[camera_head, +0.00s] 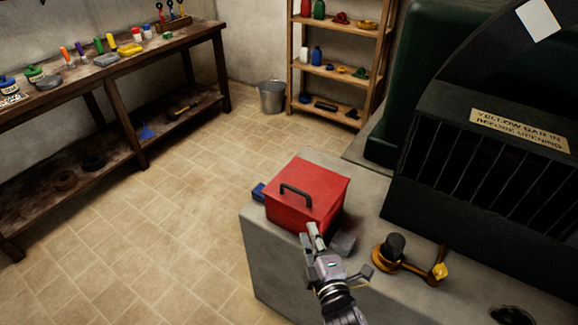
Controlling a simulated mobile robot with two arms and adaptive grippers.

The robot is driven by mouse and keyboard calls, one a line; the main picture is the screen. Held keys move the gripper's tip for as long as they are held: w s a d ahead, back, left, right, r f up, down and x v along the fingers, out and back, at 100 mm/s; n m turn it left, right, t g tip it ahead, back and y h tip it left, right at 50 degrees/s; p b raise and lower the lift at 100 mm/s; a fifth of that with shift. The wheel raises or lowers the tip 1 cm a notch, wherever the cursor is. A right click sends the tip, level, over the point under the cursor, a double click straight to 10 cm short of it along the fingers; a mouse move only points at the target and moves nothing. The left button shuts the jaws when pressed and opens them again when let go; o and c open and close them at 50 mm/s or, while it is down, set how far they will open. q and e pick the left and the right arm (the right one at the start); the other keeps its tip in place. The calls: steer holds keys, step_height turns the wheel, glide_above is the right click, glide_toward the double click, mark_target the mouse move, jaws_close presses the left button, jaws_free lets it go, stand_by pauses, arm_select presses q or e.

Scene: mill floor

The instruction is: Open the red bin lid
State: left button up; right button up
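The red bin (300,212) sits on the grey stone ledge (262,262), with its red lid (322,188) down on it. A dark handle (296,194) arches over the top of the lid. My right gripper (316,235) is just in front of the bin's near side, close to its lower edge and below the handle. I cannot tell whether it touches the bin, or whether its fingers are apart or together. My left gripper is not in view.
A small grey block (343,243) lies beside my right gripper. A brass fitting with a dark knob (393,247) stands to the right. A blue object (258,192) is left of the bin. A dark barred machine (480,170) closes off the right. Tiled floor is clear on the left.

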steer(key=b, duration=0.9)
glide_toward(296, 189)
steer(key=x, duration=0.6)
steer(key=f+x, duration=0.1)
steer(key=x, duration=0.2)
steer(key=shift+w, duration=0.1)
steer(key=shift+w+r, duration=0.1)
steer(key=shift+w, duration=0.25)
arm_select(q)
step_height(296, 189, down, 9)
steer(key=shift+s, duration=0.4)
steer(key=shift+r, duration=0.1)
arm_select(e)
steer(key=shift+c, duration=0.6)
jaws_close()
